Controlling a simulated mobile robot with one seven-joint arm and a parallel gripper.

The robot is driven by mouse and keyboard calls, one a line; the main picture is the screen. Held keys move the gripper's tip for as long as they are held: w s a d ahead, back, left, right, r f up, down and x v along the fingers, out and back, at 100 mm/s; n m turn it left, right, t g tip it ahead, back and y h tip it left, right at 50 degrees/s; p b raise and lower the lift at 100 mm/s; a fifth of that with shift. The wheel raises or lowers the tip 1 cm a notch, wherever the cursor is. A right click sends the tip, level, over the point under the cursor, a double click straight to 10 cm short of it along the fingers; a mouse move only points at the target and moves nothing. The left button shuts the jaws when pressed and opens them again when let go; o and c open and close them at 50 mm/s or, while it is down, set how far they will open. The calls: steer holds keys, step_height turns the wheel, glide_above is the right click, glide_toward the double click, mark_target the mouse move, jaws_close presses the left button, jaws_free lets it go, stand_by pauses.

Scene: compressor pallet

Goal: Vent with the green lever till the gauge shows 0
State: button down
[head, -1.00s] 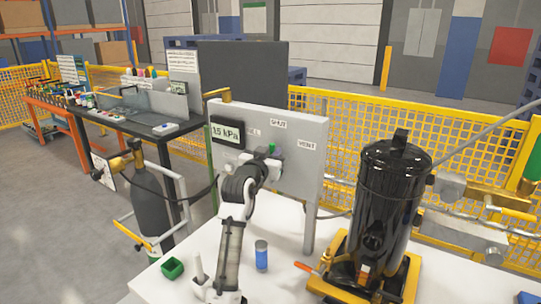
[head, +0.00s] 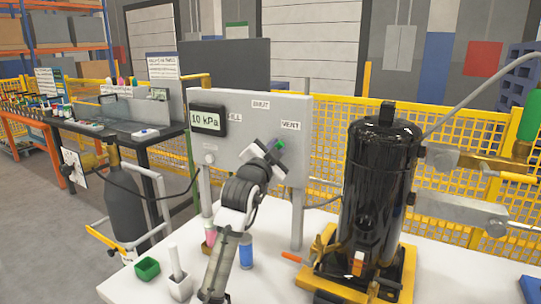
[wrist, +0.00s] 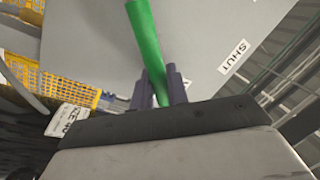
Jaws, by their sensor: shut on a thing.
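The green lever (wrist: 147,35) runs between the two fingers of my gripper (wrist: 160,88) in the wrist view, and the gripper is shut on it. In the head view a small green piece of the lever (head: 280,145) shows at my gripper (head: 274,148), just below the VENT label (head: 291,126). My wrist hides the rest of the lever and its pivot. The gauge (head: 208,120) at the panel's upper left reads 10 kPa. The grey panel (head: 235,105) also carries a SHUT label (head: 261,104) at the top and a partly hidden label, likely FILL, at left.
A black compressor tank (head: 380,180) stands on a yellow base right of the panel. A gas cylinder (head: 124,205) stands at left.

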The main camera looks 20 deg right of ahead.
steer(key=shift+s+d+f+m+b, duration=0.2)
steer(key=shift+f+m+b, duration=0.15)
steer(key=shift+m, duration=0.15)
steer(key=c, duration=1.4)
jaws_free()
steer(key=shift+c, duration=0.2)
steer(key=shift+a, duration=0.1)
steer(key=b+v, duration=0.3)
steer(key=v, duration=1.1)
steer(key=shift+w+f, duration=0.1)
steer(key=shift+w, duration=0.05)
